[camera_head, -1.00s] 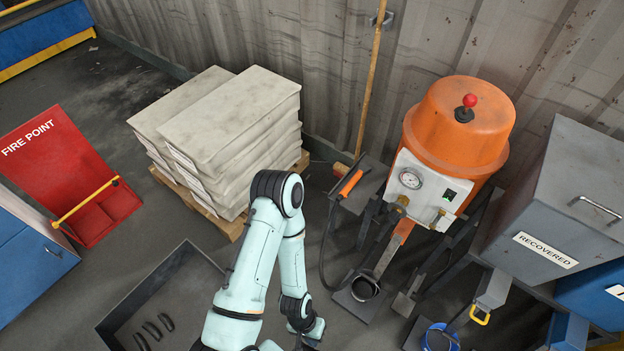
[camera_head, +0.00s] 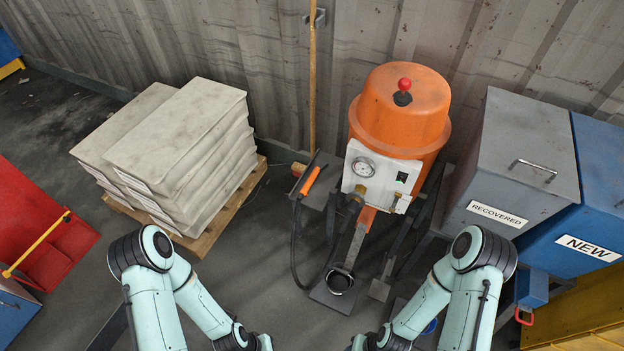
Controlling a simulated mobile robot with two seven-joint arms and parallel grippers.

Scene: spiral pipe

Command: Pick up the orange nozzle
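The orange nozzle (camera_head: 311,181), a slim orange grip with dark ends, rests tilted on a small dark stand left of the orange blasting pot (camera_head: 400,110). A black hose (camera_head: 294,245) hangs down from it and curves toward the pot's base. My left arm comes in at the lower left and my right arm at the lower right. Both forearms run down to the bottom edge, below and well apart from the nozzle. Both grippers are cut off by the bottom edge, so their fingers are hidden.
Stacked pale sacks on a pallet (camera_head: 206,238) stand at the left. A grey RECOVERED bin (camera_head: 523,150) and a blue NEW bin (camera_head: 590,215) stand at the right. A wooden pole (camera_head: 312,80) leans on the wall behind the nozzle. Floor between my arms is mostly clear.

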